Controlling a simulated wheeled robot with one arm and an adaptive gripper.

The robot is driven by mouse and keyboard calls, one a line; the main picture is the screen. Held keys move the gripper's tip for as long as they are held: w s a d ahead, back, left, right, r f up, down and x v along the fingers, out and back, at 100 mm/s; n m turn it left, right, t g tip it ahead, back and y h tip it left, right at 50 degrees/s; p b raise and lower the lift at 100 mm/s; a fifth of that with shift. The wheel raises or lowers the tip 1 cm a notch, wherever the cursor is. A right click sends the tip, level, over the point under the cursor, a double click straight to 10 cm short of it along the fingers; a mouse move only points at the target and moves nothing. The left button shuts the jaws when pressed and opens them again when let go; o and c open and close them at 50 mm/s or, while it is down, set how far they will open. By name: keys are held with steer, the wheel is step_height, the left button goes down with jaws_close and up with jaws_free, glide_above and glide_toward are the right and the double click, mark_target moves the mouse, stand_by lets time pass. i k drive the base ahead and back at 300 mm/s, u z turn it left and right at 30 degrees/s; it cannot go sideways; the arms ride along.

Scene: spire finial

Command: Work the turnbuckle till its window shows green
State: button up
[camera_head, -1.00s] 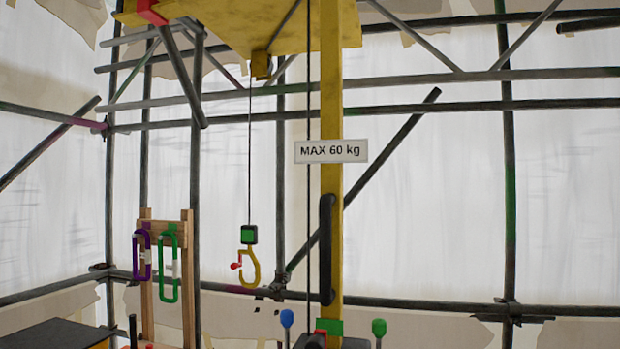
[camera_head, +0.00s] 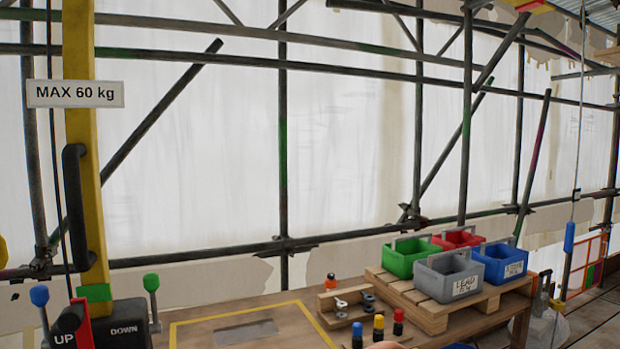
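I cannot pick out a turnbuckle or a green window for certain in this view. At the far right a thin cable (camera_head: 580,110) runs down to a blue sleeve (camera_head: 569,238) with a thin rod below it. I cannot tell whether this belongs to the turnbuckle. My gripper is not in view.
A yellow post (camera_head: 86,170) with a "MAX 60 kg" sign (camera_head: 75,93) and an UP/DOWN lever box (camera_head: 125,323) stands at the left. Green (camera_head: 405,258), red (camera_head: 458,238), blue (camera_head: 500,262) and grey (camera_head: 449,276) bins sit on a pallet (camera_head: 437,318). Scaffold tubes cross behind.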

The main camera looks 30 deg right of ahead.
mark_target(571, 230)
steer(key=z, duration=0.45)
steer(key=k, duration=0.55)
steer(key=z, duration=1.95)
steer(key=i, duration=1.35)
steer(key=z, duration=1.05)
steer(key=i, duration=2.05)
steer(key=u, duration=0.05)
